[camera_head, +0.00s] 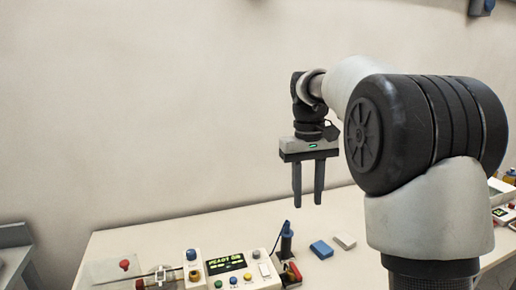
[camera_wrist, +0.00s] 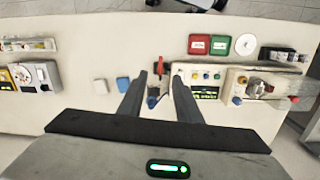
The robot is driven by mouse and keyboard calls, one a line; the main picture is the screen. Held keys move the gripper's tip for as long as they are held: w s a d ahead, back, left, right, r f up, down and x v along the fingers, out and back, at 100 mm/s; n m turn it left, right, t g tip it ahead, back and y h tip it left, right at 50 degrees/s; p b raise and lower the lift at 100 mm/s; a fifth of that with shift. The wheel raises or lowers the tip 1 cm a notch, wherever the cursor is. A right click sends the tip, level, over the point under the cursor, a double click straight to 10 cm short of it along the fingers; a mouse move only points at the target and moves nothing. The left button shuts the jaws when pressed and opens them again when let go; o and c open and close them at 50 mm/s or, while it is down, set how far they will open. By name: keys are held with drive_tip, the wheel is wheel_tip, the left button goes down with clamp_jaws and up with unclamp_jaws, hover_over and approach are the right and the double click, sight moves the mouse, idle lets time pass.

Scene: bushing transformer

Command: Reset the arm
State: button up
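My gripper (camera_head: 308,198) hangs from my arm above the back part of the table in the head view, fingers pointing down. Its two dark fingers stand apart with nothing between them. In the wrist view the gripper (camera_wrist: 163,75) is also open. A blue-handled tool upright in a red-and-dark holder (camera_wrist: 155,92) shows below, between the fingers in that view and well under them. My arm reaches in from the right of the head view. The gripper touches nothing.
The table (camera_head: 190,237) carries a control box with a lit display (camera_head: 230,268), a blue block (camera_head: 321,249) and a whitish block (camera_head: 345,241). The wrist view shows red (camera_wrist: 199,44) and green (camera_wrist: 221,45) pads. The air around my gripper is clear; a wall (camera_head: 150,120) stands behind.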

drive_tip(key=s+d+r+m+t, duration=0.1)
drive_tip(key=s+r+t, duration=0.25)
drive_tip(key=s, duration=1.05)
drive_tip(key=s+f+m+t, duration=0.1)
drive_tip(key=s+f, duration=0.4)
drive_tip(key=s, duration=0.7)
drive_tip(key=shift+d+t+y, duration=0.25)
drive_tip(key=shift+t+y, duration=0.05)
drive_tip(key=shift+t, duration=0.55)
